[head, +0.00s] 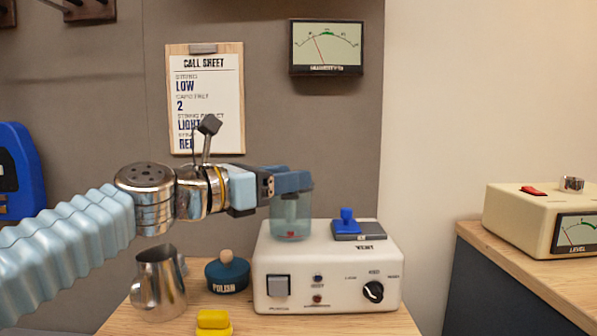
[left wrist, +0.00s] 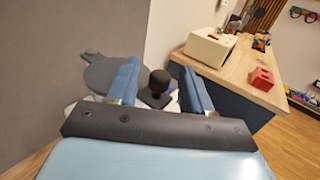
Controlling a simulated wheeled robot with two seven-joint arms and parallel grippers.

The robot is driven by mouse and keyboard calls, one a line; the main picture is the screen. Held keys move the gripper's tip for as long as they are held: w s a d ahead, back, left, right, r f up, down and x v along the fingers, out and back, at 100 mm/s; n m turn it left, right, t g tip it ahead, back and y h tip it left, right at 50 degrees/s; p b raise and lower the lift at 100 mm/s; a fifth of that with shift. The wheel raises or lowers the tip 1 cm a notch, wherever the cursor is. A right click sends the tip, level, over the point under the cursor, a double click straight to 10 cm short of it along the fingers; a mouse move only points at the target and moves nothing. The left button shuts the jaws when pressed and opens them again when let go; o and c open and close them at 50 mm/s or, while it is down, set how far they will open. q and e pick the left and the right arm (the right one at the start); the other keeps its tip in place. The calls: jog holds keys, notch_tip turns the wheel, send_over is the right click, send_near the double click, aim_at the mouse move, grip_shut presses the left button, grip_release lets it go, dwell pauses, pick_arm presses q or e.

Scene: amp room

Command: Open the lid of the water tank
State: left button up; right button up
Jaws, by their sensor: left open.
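The water tank (head: 291,216) is a clear, teal-tinted cylinder on the left part of a white machine (head: 327,273), with something red low inside. My left gripper (head: 292,182) is in front of its top in the head view and hides the lid there. In the left wrist view, a flat grey disc with a small tab, which looks like the lid (left wrist: 110,74), lies just left of the left finger. My left gripper (left wrist: 160,90) is open there, with no contact visible. A dark round knob (left wrist: 159,82) on a square plate shows between the fingers, beyond them. My right gripper is out of view.
A metal jug (head: 160,284), a dark POLISH pot (head: 227,273) and a yellow object (head: 213,321) are left of the machine. A cream LEVEL meter (head: 522,217) stands on the right counter.

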pick_arm(q)
jog(key=shift+x, duration=1.45)
grip_shut()
